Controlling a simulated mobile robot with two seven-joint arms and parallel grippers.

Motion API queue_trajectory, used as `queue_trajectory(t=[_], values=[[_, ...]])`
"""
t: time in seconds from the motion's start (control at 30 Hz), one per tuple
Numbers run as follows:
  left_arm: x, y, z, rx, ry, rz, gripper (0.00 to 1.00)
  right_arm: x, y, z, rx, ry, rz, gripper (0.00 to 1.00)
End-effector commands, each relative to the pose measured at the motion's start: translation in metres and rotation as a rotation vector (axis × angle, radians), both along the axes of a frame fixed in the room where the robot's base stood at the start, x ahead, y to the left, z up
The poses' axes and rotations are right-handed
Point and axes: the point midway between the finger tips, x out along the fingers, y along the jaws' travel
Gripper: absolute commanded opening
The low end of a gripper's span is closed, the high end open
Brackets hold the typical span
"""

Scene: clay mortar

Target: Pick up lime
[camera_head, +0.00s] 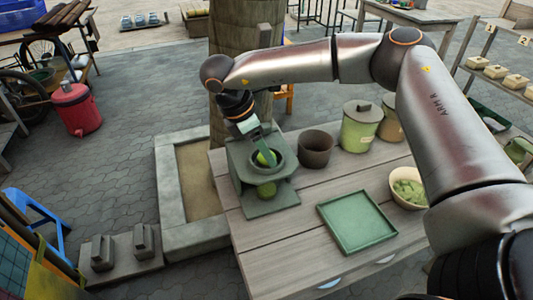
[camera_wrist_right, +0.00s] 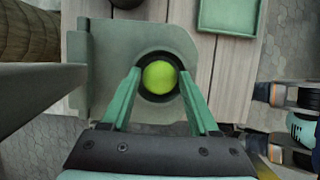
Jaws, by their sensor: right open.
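A bright green lime (camera_wrist_right: 160,77) sits in the round dark-rimmed opening of a grey-green stand (camera_wrist_right: 100,75). The lime (camera_head: 263,158) also shows in the head view, partly hidden by my gripper. My right gripper (camera_head: 266,147) points down over the opening. In the wrist view its green fingers are open, one on each side of the lime, not closed on it. My left gripper is not in view.
A dark brown pot (camera_head: 315,149), a green lidded canister (camera_head: 360,127), a bowl of green stuff (camera_head: 407,187) and an empty green tray (camera_head: 356,222) stand on the plank table (camera_head: 290,250). A post (camera_head: 240,35) rises behind the stand. The table's front left is clear.

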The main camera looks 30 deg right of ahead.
Motion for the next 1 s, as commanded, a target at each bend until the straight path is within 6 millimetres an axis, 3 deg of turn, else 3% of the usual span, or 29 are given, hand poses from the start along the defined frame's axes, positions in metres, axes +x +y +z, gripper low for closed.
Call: queue_trajectory(t=[0.07, 0.6, 1.0], values=[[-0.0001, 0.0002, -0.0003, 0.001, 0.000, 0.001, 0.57, 0.0000, 0.0000, -0.0002, 0.000, 0.000, 0.000, 0.61], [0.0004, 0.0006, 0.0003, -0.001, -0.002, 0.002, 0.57, 0.0001, 0.0003, 0.0000, 0.000, 0.001, -0.001, 0.00], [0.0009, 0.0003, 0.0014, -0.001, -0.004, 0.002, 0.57, 0.0006, 0.0004, 0.0060, 0.001, -0.002, -0.001, 0.00]])
